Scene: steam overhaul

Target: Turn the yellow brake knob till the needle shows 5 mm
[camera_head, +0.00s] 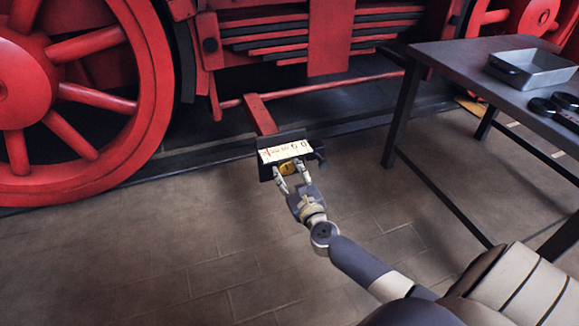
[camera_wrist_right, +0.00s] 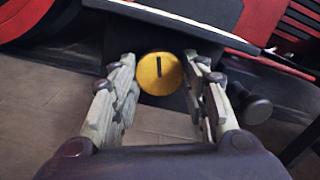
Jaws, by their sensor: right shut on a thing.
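The yellow brake knob (camera_head: 287,168) sits on the front of a dark box below a white scale plate (camera_head: 285,151). In the right wrist view the knob (camera_wrist_right: 160,73) is round with a dark slot that stands nearly upright. My right gripper (camera_head: 293,170) is shut on the knob, with one finger on each side of it; it also shows in the right wrist view (camera_wrist_right: 160,85). The scale carries printed marks and a red needle near its left end (camera_head: 266,154); its exact reading is too small to tell. My left gripper is not in view.
A red locomotive wheel (camera_head: 150,100) stands at the left, with red frame and leaf springs behind the box. A dark table (camera_head: 450,60) at the right carries a metal tray (camera_head: 545,68) and dark round items (camera_head: 543,106). The paved floor in front is clear.

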